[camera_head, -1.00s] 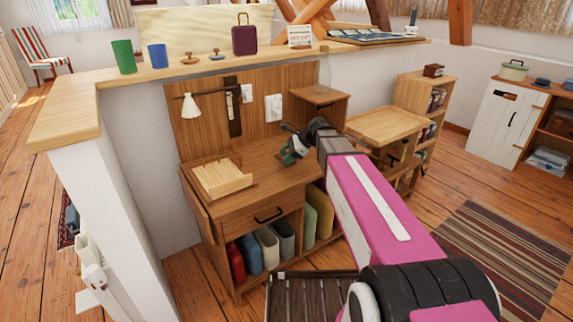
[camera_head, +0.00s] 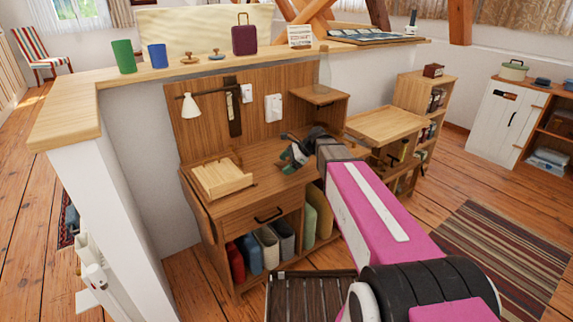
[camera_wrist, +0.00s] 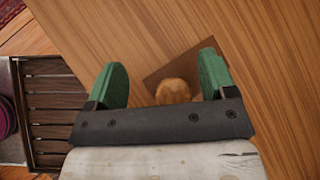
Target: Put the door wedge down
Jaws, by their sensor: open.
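My gripper (camera_wrist: 161,66) has two green fingers, spread apart, above the wooden desk top (camera_wrist: 265,50). It also shows in the head view (camera_head: 293,155), over the right part of the desk. Between the fingers, in the wrist view, is a rounded light-brown piece (camera_wrist: 173,92) with a darker brown, straight-edged patch (camera_wrist: 195,62) behind it. This may be the door wedge, but I cannot tell its full shape or whether the patch is part of it. Neither finger visibly touches the rounded piece. The gripper's body hides its near side. No wedge is distinguishable in the head view.
A wooden tray (camera_head: 222,180) sits on the desk's left. A small raised shelf (camera_head: 319,95) stands at the back right. A white lamp (camera_head: 191,107) hangs on the back panel. A dark slatted piece (camera_head: 308,296) lies in front. The desk between tray and gripper looks clear.

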